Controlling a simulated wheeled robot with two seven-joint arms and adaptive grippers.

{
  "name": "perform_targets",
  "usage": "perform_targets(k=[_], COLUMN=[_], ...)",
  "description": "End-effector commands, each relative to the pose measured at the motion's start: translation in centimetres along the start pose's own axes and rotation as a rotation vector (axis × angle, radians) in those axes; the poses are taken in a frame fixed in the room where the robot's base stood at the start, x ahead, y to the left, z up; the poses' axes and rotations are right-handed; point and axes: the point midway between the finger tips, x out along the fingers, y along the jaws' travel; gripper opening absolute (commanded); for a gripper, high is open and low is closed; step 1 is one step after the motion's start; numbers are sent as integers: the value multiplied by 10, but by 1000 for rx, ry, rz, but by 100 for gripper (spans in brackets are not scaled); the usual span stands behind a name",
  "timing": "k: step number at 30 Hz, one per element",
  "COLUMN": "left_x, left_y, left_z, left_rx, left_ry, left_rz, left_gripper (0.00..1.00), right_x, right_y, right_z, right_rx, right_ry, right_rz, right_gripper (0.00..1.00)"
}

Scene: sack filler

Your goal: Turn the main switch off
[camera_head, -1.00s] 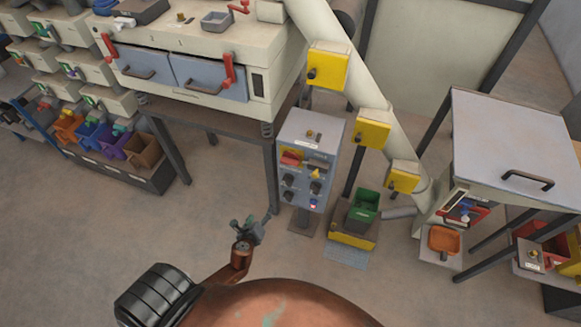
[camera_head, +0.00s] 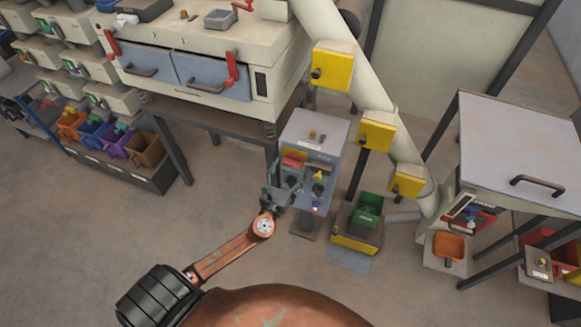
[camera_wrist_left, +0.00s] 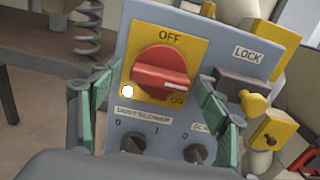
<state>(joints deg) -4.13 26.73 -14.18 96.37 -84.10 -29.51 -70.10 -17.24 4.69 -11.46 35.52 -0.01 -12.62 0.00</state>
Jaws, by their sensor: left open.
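The main switch is a red rotary knob (camera_wrist_left: 160,72) on a yellow plate marked OFF at its top. Its handle lies roughly level, with the white mark toward the right, away from OFF. In the head view the knob (camera_head: 293,160) sits high on the front of the grey control box (camera_head: 318,130). My left gripper (camera_head: 281,190) is in front of the box. In the left wrist view its green-padded fingers are open, one on each side of the knob, with nothing between them held; contact cannot be told. My right gripper is not in view.
Below the knob are black selector knobs (camera_wrist_left: 133,143). A yellow padlock-like piece (camera_wrist_left: 254,104) is beside the LOCK label. A bench with drawers (camera_head: 213,80) stands left of the box. The floor in front is clear.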

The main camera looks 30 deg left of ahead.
Motion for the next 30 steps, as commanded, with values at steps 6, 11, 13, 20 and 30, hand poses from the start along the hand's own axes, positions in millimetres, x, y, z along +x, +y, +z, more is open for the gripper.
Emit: perform_targets(k=[6, 11, 13, 20, 30], left_x=[5, 4, 4, 4, 4], left_y=[0, 0, 0, 0, 1], left_z=[0, 0, 0, 0, -1], left_rx=[0, -1, -1, -1, -2], left_ry=[1, 1, 1, 1, 1], left_rz=[1, 1, 1, 1, 1], left_gripper=[70, 67, 62, 46, 28], right_x=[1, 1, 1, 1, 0], right_y=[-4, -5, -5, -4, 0], right_z=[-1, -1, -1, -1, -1], right_rx=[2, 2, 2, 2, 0], right_ry=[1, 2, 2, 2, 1], right_rz=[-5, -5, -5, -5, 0], right_gripper=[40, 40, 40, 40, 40])
